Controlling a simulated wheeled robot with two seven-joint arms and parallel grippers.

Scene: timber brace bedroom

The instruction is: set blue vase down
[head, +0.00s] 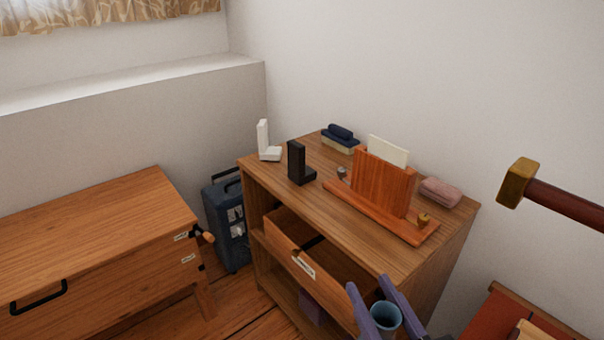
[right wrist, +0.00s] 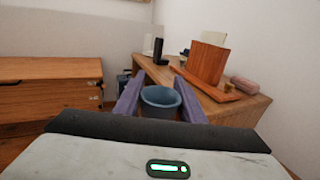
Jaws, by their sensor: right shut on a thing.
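The blue vase (head: 386,318) is between the two purple fingers of my right gripper (head: 367,284), low in the head view, in front of the wooden cabinet's near right corner. The right gripper is shut on it. In the right wrist view the vase (right wrist: 161,98) stands upright, its open mouth showing between the fingers (right wrist: 158,82). It is held apart from the cabinet top. Its underside is hidden. My left gripper is not in view.
The cabinet top (head: 325,167) holds a wooden letter stand (head: 383,183), black (head: 297,162) and white (head: 264,145) bookend-like pieces, and a pink bundle (head: 441,191). A drawer (head: 285,245) is pulled out. A chest (head: 90,235) stands left. A brass-headed rod (head: 518,183) juts in from the right.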

